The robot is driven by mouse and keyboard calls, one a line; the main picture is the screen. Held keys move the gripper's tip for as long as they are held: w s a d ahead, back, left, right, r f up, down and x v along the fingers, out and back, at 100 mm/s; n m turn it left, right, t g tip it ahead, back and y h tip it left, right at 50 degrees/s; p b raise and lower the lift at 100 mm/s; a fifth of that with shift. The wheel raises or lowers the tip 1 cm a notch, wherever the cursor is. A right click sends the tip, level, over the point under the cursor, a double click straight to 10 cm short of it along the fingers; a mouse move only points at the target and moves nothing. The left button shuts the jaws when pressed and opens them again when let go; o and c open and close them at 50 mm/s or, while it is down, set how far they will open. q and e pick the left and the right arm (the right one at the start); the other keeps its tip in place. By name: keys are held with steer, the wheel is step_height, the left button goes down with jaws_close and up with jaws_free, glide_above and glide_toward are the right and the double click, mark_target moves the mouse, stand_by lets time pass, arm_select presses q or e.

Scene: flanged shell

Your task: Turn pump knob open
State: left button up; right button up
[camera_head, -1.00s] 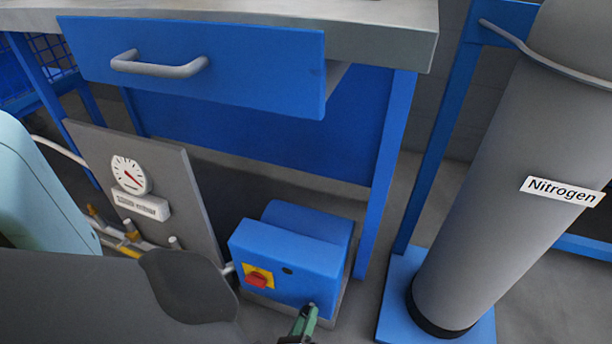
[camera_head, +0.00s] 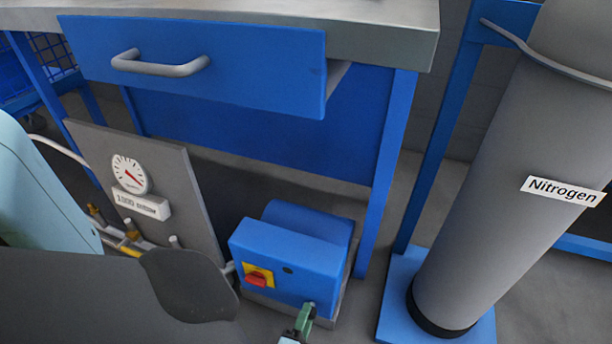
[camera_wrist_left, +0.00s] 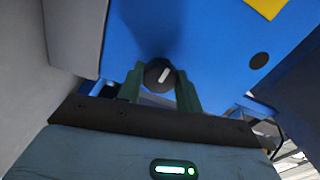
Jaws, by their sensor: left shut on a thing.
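The pump is a blue box (camera_head: 300,262) on the floor under the bench. It also fills much of the left wrist view (camera_wrist_left: 215,55). The pump knob (camera_wrist_left: 159,75) is round and black with a white mark, which tilts slightly to the right in the left wrist view. My left gripper (camera_wrist_left: 160,82) has its green fingers shut on the knob, one on each side. In the head view my left gripper (camera_head: 306,314) is at the pump's lower front and the knob cannot be made out. My right gripper is not in view.
A red switch (camera_head: 257,279) on a yellow plate is on the pump's front. A grey panel with a dial gauge (camera_head: 129,174) and a display reading about 1000 mbar (camera_head: 141,204) stands to the left. A nitrogen cylinder (camera_head: 500,200) stands on the right. A blue drawer (camera_head: 240,70) juts out above.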

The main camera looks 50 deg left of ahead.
arm_select(q)
steer(key=shift+n, duration=0.5)
steer(key=o, duration=1)
steer(key=p+v, duration=0.1)
steer(key=v, duration=0.7)
